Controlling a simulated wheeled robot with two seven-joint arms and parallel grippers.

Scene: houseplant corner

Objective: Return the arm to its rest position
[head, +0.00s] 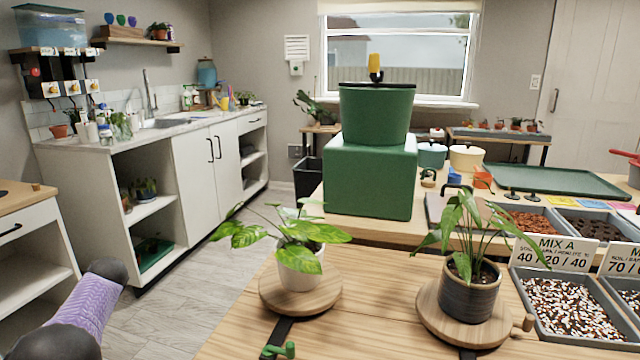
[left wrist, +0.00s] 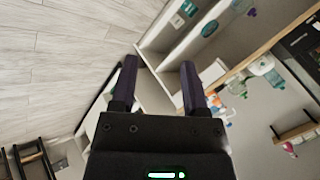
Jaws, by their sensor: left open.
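My left arm (head: 85,310) comes in at the lower left of the head view, over the floor and apart from the table; its gripper is outside that view. In the left wrist view my left gripper (left wrist: 157,85) is open, its two dark fingers apart with nothing between them. It faces the floor and white shelving at a steep tilt. My right arm and gripper are in neither view.
The wooden table (head: 380,285) holds a plant in a white pot (head: 300,268) and one in a dark pot (head: 468,297), each on a round wooden stand. A green box (head: 368,180) stands behind. Grey floor (head: 160,305) is free between table and cabinets (head: 205,160).

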